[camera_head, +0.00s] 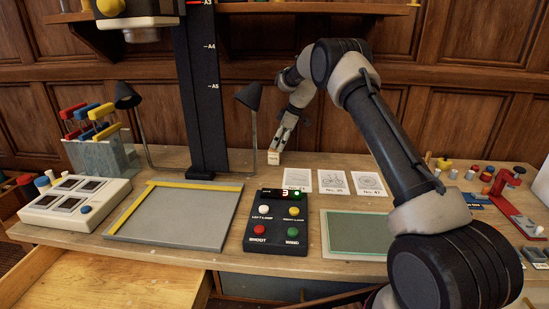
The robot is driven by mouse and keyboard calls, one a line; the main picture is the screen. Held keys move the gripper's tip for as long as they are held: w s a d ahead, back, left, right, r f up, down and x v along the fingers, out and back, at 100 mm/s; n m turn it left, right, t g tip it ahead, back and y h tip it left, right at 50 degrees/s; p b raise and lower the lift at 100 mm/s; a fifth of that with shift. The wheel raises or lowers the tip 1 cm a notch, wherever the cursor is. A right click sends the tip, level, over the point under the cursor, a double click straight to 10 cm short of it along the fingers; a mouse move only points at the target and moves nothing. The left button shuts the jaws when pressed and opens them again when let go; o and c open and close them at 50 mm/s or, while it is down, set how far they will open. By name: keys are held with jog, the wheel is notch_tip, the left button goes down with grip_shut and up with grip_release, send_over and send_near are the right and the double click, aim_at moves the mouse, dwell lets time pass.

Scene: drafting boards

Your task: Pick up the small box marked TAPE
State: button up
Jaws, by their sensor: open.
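A small cream box (274,158) stands near the back of the desk, close to the base of the right lamp. Its marking is too small to read, so I cannot tell if it says TAPE. My gripper (278,147) points down at the box from above, with its tips at or just over the box's top. The jaws are open. I cannot tell whether the fingers touch the box or reach around it. The upper part of the box is partly hidden by the fingertips.
A dark lamp (249,97) and a black column (203,110) stand left of my gripper. A black control box (277,244), picture cards (332,181), a grey drafting board (175,216) and a green mat (358,229) lie in front. A red stand (507,190) is at right.

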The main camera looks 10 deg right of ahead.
aim_at(275, 150)
jog(key=x, duration=0.5)
jog(key=shift+a, duration=0.1)
jog(key=c, duration=1.1)
